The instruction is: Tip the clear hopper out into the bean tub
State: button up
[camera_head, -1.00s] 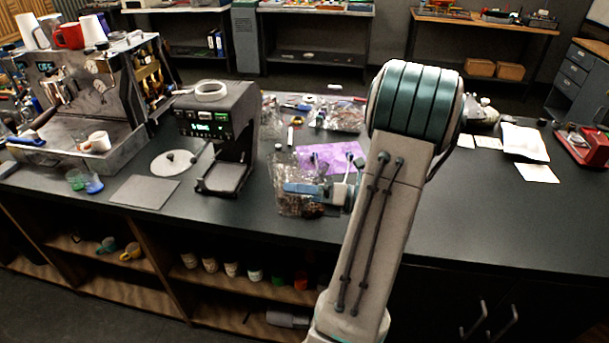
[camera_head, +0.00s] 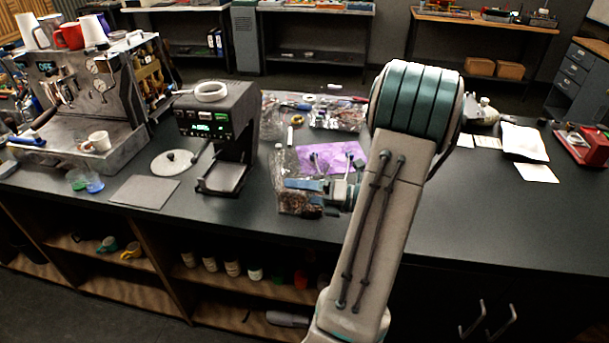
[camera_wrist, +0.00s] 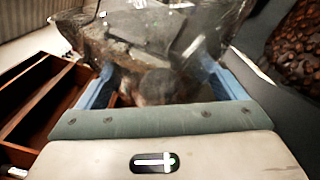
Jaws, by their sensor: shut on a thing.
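My gripper (camera_wrist: 160,85) is shut on the clear hopper (camera_wrist: 150,25), whose see-through wall lies between and beyond the blue fingers in the wrist view. In the head view my gripper (camera_head: 318,187) is at the counter's front part, partly hidden by my arm. Clear plastic of the hopper (camera_head: 283,162) shows just left of it. The bean tub appears to be the clear container (camera_head: 296,206) with dark beans low beside the gripper; hopper and tub overlap there. In the wrist view brown beans (camera_wrist: 297,50) fill the upper right. I cannot tell whether beans remain in the hopper.
A black grinder (camera_head: 232,125) with an open ring on top stands to the left, with a white round lid (camera_head: 175,162) and a grey mat (camera_head: 144,192) near it. A purple cloth (camera_head: 330,157) and clear bags (camera_head: 335,117) lie behind. The counter's right part is mostly clear.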

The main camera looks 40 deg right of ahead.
aim_at(304, 170)
jog(key=shift+d+m, duration=0.1)
jog(key=shift+m, duration=0.2)
jog(key=shift+w+d+r+m+p, duration=0.15)
jog(key=shift+r+m+p, duration=0.3)
jog(key=shift+p, duration=0.05)
jog(key=shift+w+d+r+m+p, duration=0.1)
jog(key=shift+r+m+p, duration=0.3)
jog(key=shift+m+p, duration=0.1)
dwell(0.4)
jog(key=shift+w+d+r+m+p, duration=0.25)
jog(key=shift+d+p, duration=0.05)
jog(key=shift+p, duration=0.55)
jog(key=shift+w+d+p, duration=0.1)
jog(key=shift+p, duration=0.3)
jog(key=shift+w+d+r+m+p, duration=0.3)
jog(key=shift+m+p, duration=0.1)
jog(key=shift+p, duration=0.35)
jog(key=shift+w+d+r+p, duration=0.1)
jog(key=shift+d+p, duration=0.05)
jog(key=shift+p, duration=0.45)
jog(key=shift+w+d+r+m+p, duration=0.2)
jog(key=shift+m+p, duration=0.1)
jog(key=shift+m, duration=0.3)
jog(key=shift+w+d+r+m, duration=0.5)
jog(key=shift+d+r+m, duration=0.1)
jog(key=shift+m, duration=0.45)
jog(key=shift+w+d+r+m, duration=0.5)
jog(key=shift+r+m, duration=0.1)
jog(key=shift+m, duration=0.45)
